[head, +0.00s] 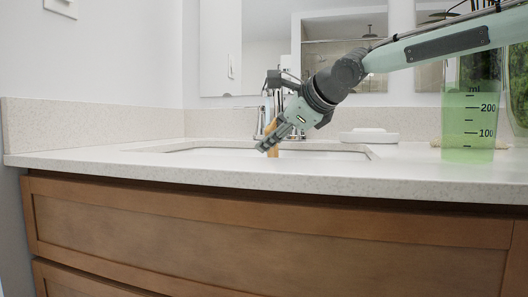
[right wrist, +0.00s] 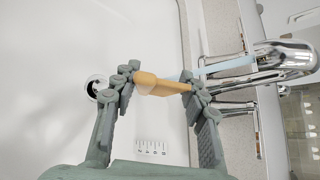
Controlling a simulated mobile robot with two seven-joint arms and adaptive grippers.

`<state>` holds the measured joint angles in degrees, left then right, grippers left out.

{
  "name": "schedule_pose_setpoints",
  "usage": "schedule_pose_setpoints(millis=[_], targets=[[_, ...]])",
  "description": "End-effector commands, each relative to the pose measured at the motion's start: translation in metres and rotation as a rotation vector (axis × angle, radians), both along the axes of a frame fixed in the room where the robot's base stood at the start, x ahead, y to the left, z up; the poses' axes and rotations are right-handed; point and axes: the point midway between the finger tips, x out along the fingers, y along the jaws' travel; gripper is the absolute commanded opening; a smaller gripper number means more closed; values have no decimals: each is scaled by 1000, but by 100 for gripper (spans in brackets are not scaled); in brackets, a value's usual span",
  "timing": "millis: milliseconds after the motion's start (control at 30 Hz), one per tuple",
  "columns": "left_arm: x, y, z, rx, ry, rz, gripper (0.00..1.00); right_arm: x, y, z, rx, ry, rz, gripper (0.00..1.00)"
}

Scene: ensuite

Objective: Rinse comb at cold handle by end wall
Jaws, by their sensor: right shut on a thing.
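My right gripper (head: 266,148) reaches from the right over the sink basin (head: 215,151), in front of the faucet (head: 279,85). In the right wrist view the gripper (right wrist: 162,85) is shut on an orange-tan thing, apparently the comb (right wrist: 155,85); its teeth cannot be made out. The comb also shows as a small tan piece in the head view (head: 273,142). A pale blue streak (right wrist: 226,65), which looks like water, runs from the chrome spout (right wrist: 287,60) toward the comb. A chrome handle (right wrist: 234,108) is beside the spout. My left gripper is not in view.
The round drain (right wrist: 97,86) shows in the white basin. A white soap dish (head: 369,136) and a green measuring beaker (head: 468,125) stand on the counter right of the sink. The counter (head: 90,158) at left is clear up to the end wall.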

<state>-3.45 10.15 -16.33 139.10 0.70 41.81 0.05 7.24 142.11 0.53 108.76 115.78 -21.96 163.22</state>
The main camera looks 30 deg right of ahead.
Motion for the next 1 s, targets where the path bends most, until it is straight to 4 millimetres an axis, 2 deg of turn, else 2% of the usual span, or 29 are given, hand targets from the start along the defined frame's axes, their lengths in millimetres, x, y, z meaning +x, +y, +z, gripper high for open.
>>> schedule_pose_setpoints(millis=[533,1000], targets=[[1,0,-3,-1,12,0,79,-41,15,1,-1,-2,1,24],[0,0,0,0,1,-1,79,-45,16,0,0,-1,1,24]])
